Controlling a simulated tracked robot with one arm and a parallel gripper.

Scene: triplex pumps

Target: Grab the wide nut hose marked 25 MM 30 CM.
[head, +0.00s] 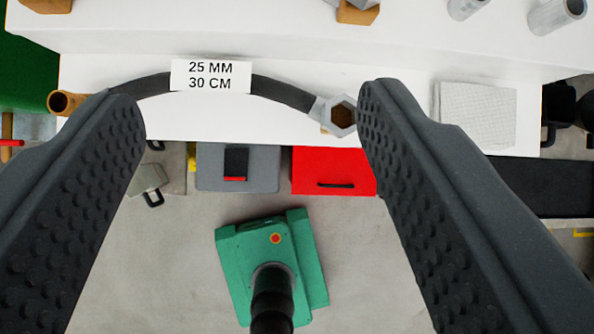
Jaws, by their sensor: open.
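The wide nut hose (284,92) is a dark, curved hose with a white label (211,76) reading 25 MM 30 CM. A grey hex nut (338,115) shows on its right end and a brown tubular end (66,102) at the left. In the picture the left fingertip overlaps the hose's left part, and the right fingertip is just right of the nut. I cannot tell the height gap between fingers and hose.
The white table (400,150) has a raised step behind the hose. A folded light cloth (477,114) lies to the right. Grey cylinders (556,15) and brown blocks (357,12) stand at the back. Below are a red box (333,171) and a grey case (255,166) on the floor.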

